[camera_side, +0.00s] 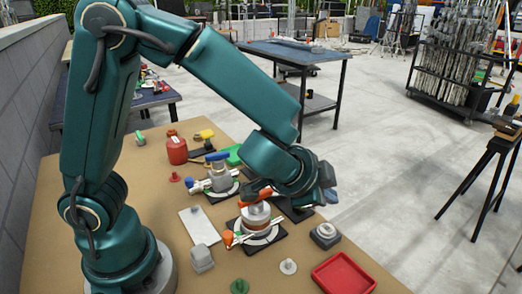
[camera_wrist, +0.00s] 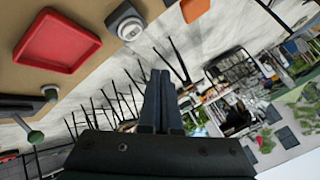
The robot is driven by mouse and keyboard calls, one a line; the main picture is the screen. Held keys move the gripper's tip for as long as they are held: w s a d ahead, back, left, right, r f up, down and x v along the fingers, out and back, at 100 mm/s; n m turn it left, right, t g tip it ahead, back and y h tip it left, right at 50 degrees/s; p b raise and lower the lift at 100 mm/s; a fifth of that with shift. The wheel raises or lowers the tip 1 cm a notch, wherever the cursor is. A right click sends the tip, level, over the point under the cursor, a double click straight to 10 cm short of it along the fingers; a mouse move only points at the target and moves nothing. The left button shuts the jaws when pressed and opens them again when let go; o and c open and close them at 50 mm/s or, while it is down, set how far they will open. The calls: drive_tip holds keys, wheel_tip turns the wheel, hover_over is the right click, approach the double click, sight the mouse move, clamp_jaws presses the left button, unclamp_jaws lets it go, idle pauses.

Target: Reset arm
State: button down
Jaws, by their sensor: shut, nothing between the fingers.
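My teal arm reaches over the brown table (camera_side: 100,160), bent down toward the right. My gripper (camera_side: 328,190) is at the right end of the wrist in the side view, above the table's right side; its fingertips are hard to make out there. In the wrist view, the two dark fingers of my gripper (camera_wrist: 160,78) lie together, with nothing between them. The red tray (camera_side: 343,273) lies at the table's front right and shows upside down in the wrist view (camera_wrist: 55,42). A round fixture with an orange clamp (camera_side: 229,238) stands below my wrist.
A second fixture with a blue handle (camera_side: 216,156) stands behind it. A grey block with a round top (camera_side: 325,236), a grey block (camera_side: 202,258), a white plate (camera_side: 199,227), a grey knob (camera_side: 288,267), a green knob (camera_side: 240,286) and a red canister (camera_side: 176,151) are around.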

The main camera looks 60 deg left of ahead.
drive_tip(key=shift+w+a+r, duration=0.1)
drive_tip(key=shift+a+r, duration=0.05)
drive_tip(key=shift+a, duration=0.05)
drive_tip(key=s+a+r+n+y, duration=0.3)
drive_tip(key=s+a+r+n, duration=0.5)
drive_tip(key=a, duration=0.3)
drive_tip(key=s+d+f+g+h, duration=0.2)
drive_tip(key=s+d+g+h, duration=0.1)
drive_tip(key=s, duration=0.7)
drive_tip(key=shift+s+d+g+h, duration=0.35)
drive_tip(key=shift+d+h, duration=0.15)
drive_tip(key=shift+d, duration=0.6)
